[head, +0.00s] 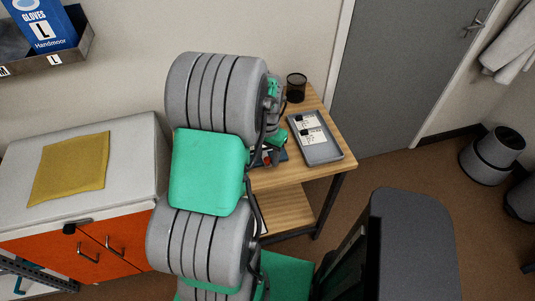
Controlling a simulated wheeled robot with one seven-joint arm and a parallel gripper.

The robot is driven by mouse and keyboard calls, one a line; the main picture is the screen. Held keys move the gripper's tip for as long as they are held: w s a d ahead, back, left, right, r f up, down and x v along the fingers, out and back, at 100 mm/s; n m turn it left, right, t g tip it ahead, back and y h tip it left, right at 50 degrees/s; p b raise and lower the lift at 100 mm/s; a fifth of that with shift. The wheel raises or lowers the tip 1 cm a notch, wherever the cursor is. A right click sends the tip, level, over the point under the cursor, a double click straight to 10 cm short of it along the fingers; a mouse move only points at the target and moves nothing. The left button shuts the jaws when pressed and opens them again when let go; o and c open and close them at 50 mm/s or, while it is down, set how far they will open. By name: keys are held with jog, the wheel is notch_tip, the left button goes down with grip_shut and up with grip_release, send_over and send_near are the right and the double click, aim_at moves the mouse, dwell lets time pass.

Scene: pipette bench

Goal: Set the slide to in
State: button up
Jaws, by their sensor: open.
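My gripper (272,150) is over the left part of the wooden table, mostly hidden behind my own arm; its fingertips are hard to make out. A small dark-blue thing with a red part (267,160) shows just under and beside it, largely covered by the arm. I cannot tell whether this holds the slide, how the slide is set, or whether the gripper touches it.
On the wooden table (335,140) are a grey tray (324,153) with white labelled cards and a black mesh cup (296,87). A white-topped orange cabinet (100,150) with a yellow cloth (69,168) stands left.

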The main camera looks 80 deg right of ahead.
jog(key=shift+c, duration=0.3)
grip_shut()
dwell(1.1)
